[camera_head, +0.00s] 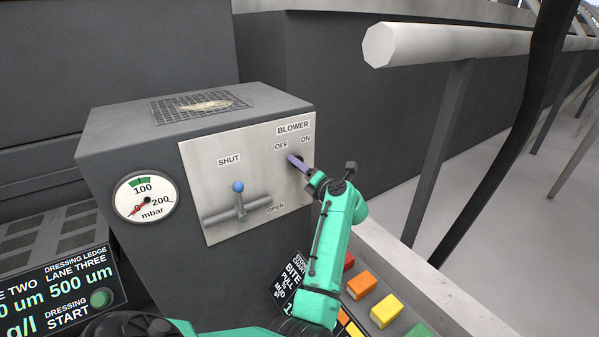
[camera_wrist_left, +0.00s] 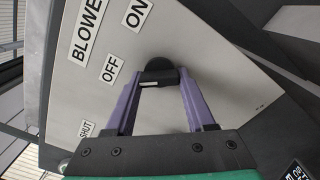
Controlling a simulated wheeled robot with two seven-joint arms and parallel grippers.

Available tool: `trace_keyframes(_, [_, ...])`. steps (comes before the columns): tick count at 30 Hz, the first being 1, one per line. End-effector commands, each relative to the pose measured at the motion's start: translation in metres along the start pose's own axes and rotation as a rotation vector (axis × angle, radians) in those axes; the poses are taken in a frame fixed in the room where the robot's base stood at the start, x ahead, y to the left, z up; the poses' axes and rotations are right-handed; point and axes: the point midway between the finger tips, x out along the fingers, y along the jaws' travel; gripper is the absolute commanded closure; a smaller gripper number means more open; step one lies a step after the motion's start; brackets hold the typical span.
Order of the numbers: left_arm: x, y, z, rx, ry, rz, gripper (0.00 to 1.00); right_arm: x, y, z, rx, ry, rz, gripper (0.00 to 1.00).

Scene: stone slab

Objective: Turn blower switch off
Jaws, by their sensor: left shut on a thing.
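The grey panel (camera_head: 222,170) carries a BLOWER label with OFF and ON labels below it. The blower switch (camera_wrist_left: 158,70) is a dark round knob with a black lever, just beside the OFF and ON labels in the wrist view. My left gripper (camera_head: 292,158) reaches the panel there, and its purple fingers hide most of the switch in the head view. In the wrist view the left gripper (camera_wrist_left: 160,82) has its two fingertips on either side of the switch lever, shut on it. I cannot tell which label the lever points to. My right gripper is not in view.
A valve handle with a blue ball (camera_head: 238,187) sits left of the switch, between SHUT and OPEN labels. A pale rail (camera_head: 440,44) runs at upper right.

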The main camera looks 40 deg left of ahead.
Motion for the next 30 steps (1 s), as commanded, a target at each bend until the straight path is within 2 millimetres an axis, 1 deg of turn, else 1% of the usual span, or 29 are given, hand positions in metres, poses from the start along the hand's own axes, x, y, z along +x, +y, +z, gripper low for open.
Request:
trace_keyframes(1, [-0.0008, -0.004, -0.0028, -0.016, 0.004, -0.005, 1.0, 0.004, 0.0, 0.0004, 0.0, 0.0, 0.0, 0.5])
trace_keyframes(6, [-0.0006, -0.003, -0.0019, -0.055, 0.004, -0.004, 1.0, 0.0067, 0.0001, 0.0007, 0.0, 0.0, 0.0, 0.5])
trace_keyframes(20, [-0.0006, -0.0024, -0.0012, -0.067, 0.004, -0.005, 1.0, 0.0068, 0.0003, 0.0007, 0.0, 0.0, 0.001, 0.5])
trace_keyframes(21, [-0.0006, -0.0023, -0.0012, -0.067, 0.004, -0.004, 0.3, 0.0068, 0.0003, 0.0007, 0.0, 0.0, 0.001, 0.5])
trace_keyframes(22, [-0.0006, -0.0022, -0.0012, -0.067, 0.004, -0.004, 0.19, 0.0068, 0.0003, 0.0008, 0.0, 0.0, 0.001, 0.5])
trace_keyframes(23, [-0.0005, -0.0021, -0.0011, -0.067, 0.003, -0.004, 0.15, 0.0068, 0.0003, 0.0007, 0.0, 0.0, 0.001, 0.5])
trace_keyframes(30, [-0.0002, -0.001, -0.0004, -0.066, 0.002, -0.002, 0.15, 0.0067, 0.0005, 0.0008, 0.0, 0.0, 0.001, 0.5])
